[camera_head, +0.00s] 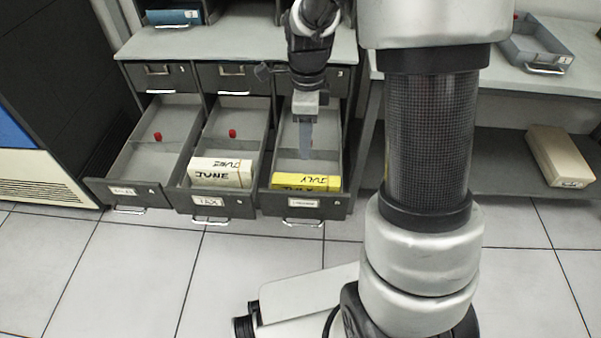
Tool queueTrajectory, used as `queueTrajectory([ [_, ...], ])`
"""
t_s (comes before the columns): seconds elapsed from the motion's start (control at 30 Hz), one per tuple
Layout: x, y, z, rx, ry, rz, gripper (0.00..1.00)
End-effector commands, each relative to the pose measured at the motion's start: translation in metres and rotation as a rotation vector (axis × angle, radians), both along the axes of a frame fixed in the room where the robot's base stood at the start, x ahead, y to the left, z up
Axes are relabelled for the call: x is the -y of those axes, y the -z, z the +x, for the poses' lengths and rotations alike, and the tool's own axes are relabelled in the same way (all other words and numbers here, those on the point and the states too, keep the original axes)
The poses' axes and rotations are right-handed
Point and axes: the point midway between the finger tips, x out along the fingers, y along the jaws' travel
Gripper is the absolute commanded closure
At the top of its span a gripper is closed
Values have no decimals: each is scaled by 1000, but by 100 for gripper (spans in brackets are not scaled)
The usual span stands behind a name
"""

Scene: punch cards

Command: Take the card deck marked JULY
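The yellow card deck marked JULY (306,181) lies at the front of the right open drawer (336,206). The word shows on its top, and part of its front face is hidden by the drawer front. My gripper (305,150) points down into the same drawer, just behind the deck in the picture. Its pale fingers look like one narrow strip, so I cannot tell whether they are open or shut. I also cannot tell whether they touch the deck.
A white deck marked JUNE (221,173) stands in the middle open drawer (207,203). The left open drawer (125,194) holds a red piece (158,136). A grey tray (538,46) and a beige box (559,156) are at right. Clear tiled floor (130,270) lies in front.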

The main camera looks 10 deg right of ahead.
Motion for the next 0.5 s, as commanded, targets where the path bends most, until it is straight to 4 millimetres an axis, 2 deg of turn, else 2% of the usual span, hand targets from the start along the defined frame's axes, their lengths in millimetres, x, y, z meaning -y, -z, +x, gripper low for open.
queueTrajectory([
  [0.03, 1, 16, -1, -5, 1, 0, 50],
  [0.3, 1, 73, -2, -4, -2, 0, 50],
  [0.5, 0, 95, -2, -2, -3, 0, 50],
])
